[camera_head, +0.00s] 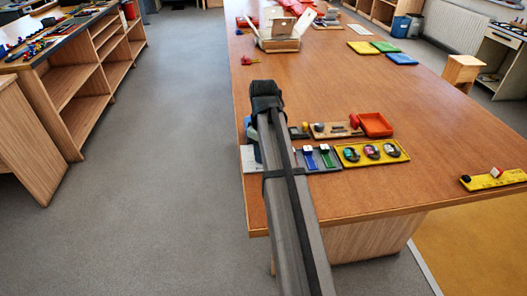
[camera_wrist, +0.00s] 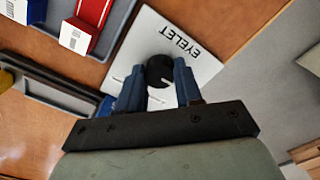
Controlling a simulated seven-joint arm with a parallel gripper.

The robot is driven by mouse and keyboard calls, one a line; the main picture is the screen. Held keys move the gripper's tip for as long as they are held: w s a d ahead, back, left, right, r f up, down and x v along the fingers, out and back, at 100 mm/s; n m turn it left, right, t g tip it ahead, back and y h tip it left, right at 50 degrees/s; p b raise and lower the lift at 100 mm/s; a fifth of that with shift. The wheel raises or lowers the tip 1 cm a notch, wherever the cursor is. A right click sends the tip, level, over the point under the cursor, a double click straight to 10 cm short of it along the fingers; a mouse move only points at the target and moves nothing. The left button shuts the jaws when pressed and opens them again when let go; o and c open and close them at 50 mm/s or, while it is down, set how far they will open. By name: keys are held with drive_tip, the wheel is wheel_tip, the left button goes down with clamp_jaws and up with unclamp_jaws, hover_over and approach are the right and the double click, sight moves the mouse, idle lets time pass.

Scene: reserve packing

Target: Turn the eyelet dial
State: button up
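The eyelet dial (camera_wrist: 160,71) is a round black knob on a white plate (camera_wrist: 203,60) lettered EYELET, with thin marks around the knob. My gripper (camera_wrist: 160,76) is over the plate, with one blue-grey finger on each side of the knob near its tips. I see no clear gap between fingers and knob, but cannot tell whether they grip it. In the head view, my arm covers the dial, and part of the white plate (camera_head: 249,160) shows at the left table edge.
A red-orange tray (camera_head: 376,125) stands behind. The table's middle is clear.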

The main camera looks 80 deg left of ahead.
drive_tip(key=c, duration=0.5)
drive_tip(key=m, duration=0.5)
drive_tip(key=shift+m, duration=0.4)
drive_tip(key=m, duration=0.5)
drive_tip(key=shift+m, duration=0.4)
drive_tip(key=o, duration=1)
drive_tip(key=shift+o, duration=0.2)
